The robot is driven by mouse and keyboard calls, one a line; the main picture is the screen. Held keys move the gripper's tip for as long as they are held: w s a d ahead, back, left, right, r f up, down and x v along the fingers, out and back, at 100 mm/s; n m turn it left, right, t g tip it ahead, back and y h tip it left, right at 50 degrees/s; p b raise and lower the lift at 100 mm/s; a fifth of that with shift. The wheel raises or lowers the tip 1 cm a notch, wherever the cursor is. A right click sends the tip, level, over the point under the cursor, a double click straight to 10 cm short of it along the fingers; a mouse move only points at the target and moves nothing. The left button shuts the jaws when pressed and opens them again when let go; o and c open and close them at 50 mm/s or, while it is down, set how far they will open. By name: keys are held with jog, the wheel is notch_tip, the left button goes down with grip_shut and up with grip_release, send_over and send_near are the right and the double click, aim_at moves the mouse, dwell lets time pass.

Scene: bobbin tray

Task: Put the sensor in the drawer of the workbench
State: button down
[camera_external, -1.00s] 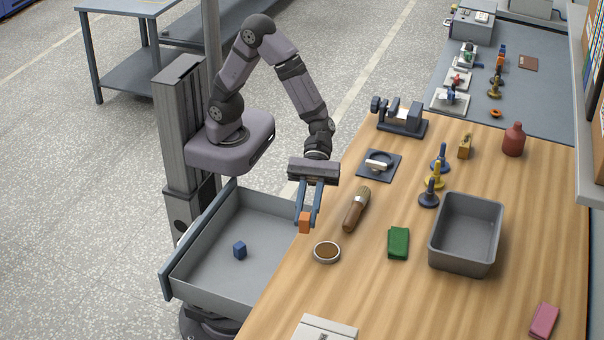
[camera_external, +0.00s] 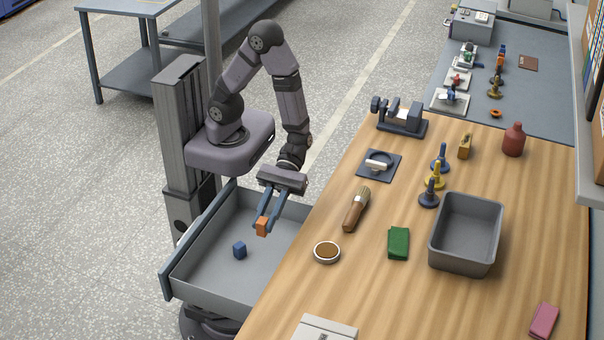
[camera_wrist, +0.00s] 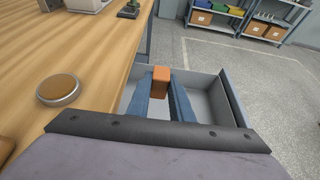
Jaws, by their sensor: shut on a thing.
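My gripper (camera_external: 265,222) is shut on a small orange block (camera_external: 262,227), which I take to be the sensor. It hangs at the fingertips over the open drawer (camera_external: 195,287) of the workbench (camera_external: 300,285). In the wrist view the orange block (camera_wrist: 161,80) sits between the blue fingertips, with the drawer's grey interior (camera_wrist: 212,104) around and beneath it. The drawer is pulled out to the left of the bench top. A small blue cube (camera_external: 239,250) lies on its floor, left of the held block. How high the block is above the drawer floor I cannot tell exactly.
On the bench top near the drawer stand a round brown-topped dish (camera_external: 327,252) and a brush (camera_external: 357,210). The drawer's right part is clear.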

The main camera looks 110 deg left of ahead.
send_over(269, 271)
notch_tip(269, 271, down, 12)
jog(key=shift+r, duration=0.1)
dwell(0.3)
jog(key=shift+f, duration=2.2)
jog(key=shift+f+b, duration=0.15)
jog(key=shift+b, duration=0.2)
jog(key=c, duration=1.6)
grip_release()
